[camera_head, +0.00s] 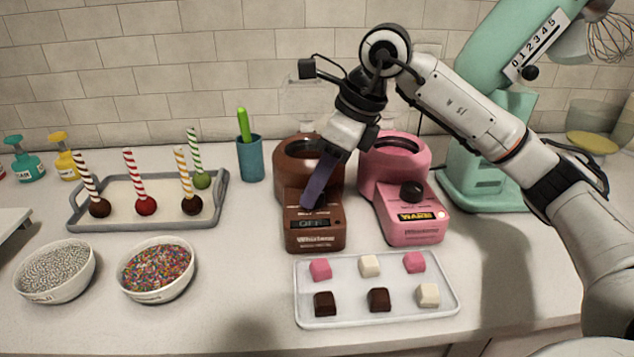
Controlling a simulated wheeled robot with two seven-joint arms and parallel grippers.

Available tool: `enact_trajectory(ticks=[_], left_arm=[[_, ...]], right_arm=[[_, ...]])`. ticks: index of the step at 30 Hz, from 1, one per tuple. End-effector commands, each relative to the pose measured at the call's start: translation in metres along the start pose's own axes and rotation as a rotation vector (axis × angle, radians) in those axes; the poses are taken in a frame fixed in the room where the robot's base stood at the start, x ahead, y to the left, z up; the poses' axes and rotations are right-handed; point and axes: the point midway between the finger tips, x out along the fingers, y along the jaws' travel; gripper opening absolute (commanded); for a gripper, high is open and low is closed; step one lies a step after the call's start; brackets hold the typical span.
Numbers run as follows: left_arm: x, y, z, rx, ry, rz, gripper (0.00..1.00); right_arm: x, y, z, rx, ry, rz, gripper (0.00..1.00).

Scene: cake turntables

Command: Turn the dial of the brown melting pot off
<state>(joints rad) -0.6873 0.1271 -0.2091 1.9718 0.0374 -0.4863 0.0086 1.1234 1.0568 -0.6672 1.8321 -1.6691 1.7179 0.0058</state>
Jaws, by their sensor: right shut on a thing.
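The brown melting pot (316,241) stands in the middle of the counter. Its small display reads "OFF". My right gripper (311,203) comes down over the front of the brown pot from the upper right, with its fingers shut at the pot's dial. The dial is mostly hidden behind the fingers. My left gripper is not in view.
A pink melting pot (412,226) stands close on the right, its display reading "WARM". A tray of chocolates (375,318) lies just in front. Left are a cake-pop tray (146,222), two sprinkle bowls (158,270) and a teal cup (250,160). A mint mixer (487,170) stands right.

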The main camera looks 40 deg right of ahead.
Motion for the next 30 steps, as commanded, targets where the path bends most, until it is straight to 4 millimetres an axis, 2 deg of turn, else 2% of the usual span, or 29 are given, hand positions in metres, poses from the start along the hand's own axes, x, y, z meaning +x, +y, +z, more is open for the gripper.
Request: enact_trajectory(ticks=[4,5,7,30], left_arm=[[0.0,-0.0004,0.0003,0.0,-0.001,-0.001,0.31],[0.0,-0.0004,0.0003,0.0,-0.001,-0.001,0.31],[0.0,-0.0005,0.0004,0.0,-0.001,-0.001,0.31],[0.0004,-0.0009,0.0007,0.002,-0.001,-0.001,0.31]], right_arm=[[-0.0006,-0.0003,0.0003,-0.002,-0.001,-0.002,0.09],[-0.0006,-0.0003,0.0003,-0.002,-0.001,-0.002,0.37],[-0.0006,-0.0003,0.0003,-0.001,-0.001,-0.002,0.48],[-0.0006,-0.0021,0.0,0.009,-0.002,-0.009,0.5]])
